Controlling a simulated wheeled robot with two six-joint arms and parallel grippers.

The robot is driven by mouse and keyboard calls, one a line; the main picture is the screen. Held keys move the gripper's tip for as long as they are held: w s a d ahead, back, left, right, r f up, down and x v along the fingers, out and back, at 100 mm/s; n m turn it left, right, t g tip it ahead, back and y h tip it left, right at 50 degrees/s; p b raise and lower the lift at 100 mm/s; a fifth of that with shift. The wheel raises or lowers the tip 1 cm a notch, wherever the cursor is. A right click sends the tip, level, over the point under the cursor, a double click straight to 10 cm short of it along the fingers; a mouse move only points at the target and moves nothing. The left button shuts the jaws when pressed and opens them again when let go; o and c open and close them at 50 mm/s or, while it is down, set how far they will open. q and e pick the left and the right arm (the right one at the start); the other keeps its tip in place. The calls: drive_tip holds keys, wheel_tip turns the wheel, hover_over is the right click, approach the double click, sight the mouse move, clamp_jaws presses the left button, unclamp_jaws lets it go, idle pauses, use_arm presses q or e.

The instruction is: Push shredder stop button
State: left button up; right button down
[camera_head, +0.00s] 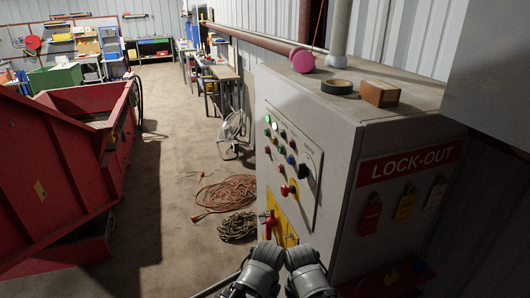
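A grey control panel (289,165) is on the left-facing side of a grey cabinet. It carries several small green, white, red and blue buttons or lamps and a dark knob (304,171). A red mushroom button (285,190) sits low on the panel against a yellow backing. I cannot read any labels, so which one is the shredder stop button is not certain. My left gripper (266,253) and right gripper (301,257) are side by side at the bottom, below the panel and apart from the buttons. Their finger openings cannot be made out.
A red handle (270,222) on a yellow plate is below the panel. A tape roll (337,87), a cardboard box (380,93) and a pink roll (302,60) lie on the cabinet. Coiled cables (230,194) lie on the floor.

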use_arm(q)
clamp_jaws()
idle(0.4)
idle(1.4)
